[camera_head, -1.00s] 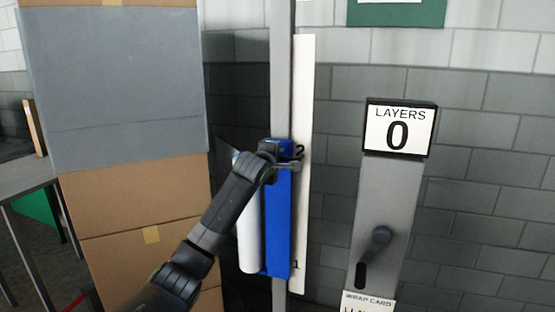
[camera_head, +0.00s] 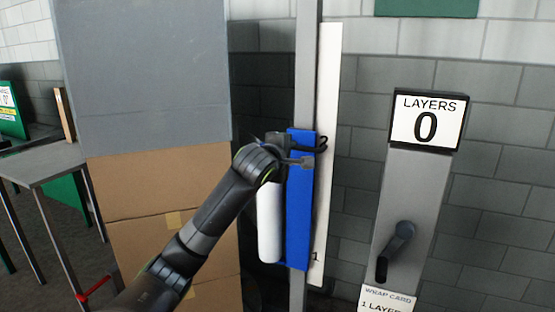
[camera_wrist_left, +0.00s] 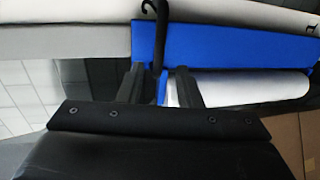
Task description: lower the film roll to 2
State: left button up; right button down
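The film roll (camera_head: 269,225) is a white upright cylinder on a blue carriage (camera_head: 298,215) on a grey mast (camera_head: 305,95). It also shows in the left wrist view (camera_wrist_left: 265,84). Behind is a white scale strip (camera_head: 327,100). A "1" shows near the carriage's bottom; a black curved mark, probably the "2", shows beside its top, partly hidden by a dark rod. My left gripper (camera_wrist_left: 158,86) is by the carriage's upper part. My right gripper is not in view.
Stacked cardboard boxes (camera_head: 160,190) with grey film around the top stand close left of the mast. A grey post at right carries a "LAYERS 0" sign (camera_head: 426,120), a crank (camera_head: 398,242) and a wrap card (camera_head: 387,300). A table (camera_head: 45,163) stands far left.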

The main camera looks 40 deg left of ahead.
pick_arm(q)
jog(key=v, duration=0.8)
jog(key=shift+w+a, duration=0.1)
